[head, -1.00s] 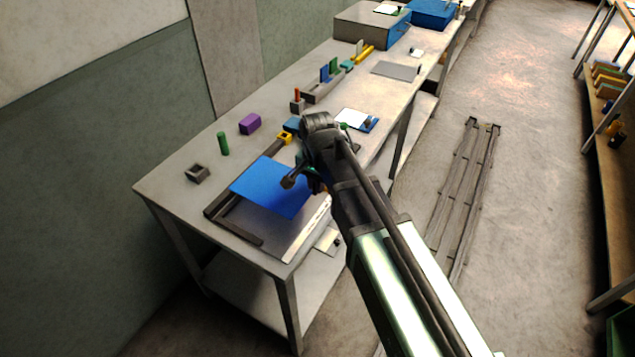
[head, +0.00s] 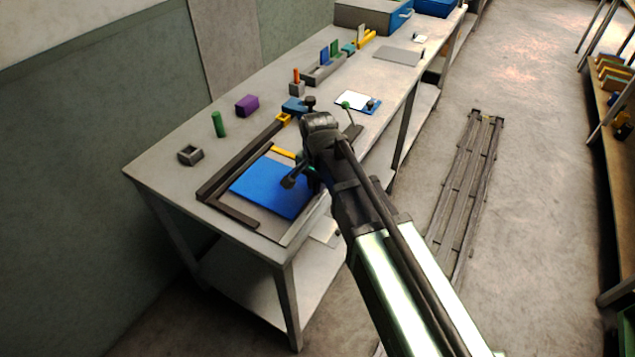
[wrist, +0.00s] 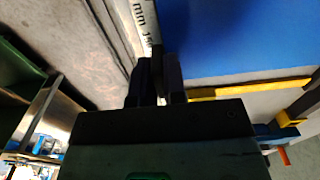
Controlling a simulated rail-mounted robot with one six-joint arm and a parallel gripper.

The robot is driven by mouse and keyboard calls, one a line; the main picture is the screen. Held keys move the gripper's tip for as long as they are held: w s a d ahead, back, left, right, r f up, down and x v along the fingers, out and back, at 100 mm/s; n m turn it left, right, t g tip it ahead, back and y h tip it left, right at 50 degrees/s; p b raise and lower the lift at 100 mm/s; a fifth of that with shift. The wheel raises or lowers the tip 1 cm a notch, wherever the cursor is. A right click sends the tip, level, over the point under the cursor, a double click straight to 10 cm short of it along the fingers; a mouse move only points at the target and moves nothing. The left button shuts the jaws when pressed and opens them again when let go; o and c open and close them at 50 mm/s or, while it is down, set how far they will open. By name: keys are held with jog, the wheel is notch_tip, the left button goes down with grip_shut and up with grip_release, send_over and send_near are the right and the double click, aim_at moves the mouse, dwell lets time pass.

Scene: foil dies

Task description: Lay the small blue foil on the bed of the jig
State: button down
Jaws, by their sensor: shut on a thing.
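The blue foil (head: 268,188) is a flat sheet over the grey bed of the jig (head: 265,229), inside the corner of its dark fence (head: 222,179). Whether it touches the bed everywhere I cannot tell. My gripper (head: 292,182) is shut on the foil's right edge. In the wrist view, the foil (wrist: 235,38) fills the upper right, and my gripper's dark fingers (wrist: 158,78) are together at its edge, beside a marked ruler strip (wrist: 140,25). The fingers hide the gripped edge.
A yellow strip (head: 283,152) lies beyond the foil, with a yellow block (head: 283,118) at the fence's far end. A green cylinder (head: 218,124), a purple block (head: 247,105) and a grey square holder (head: 190,154) stand left on the bench. A white sheet on a blue pad (head: 357,102) lies beyond.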

jog(key=shift+f+b, duration=0.65)
jog(key=shift+b, duration=0.05)
jog(key=c, duration=1.1)
grip_release()
jog(key=shift+r, duration=0.1)
jog(key=shift+r, duration=0.1)
notch_tip(320, 180, up, 11)
jog(key=p, duration=1.1)
jog(key=shift+f, duration=0.2)
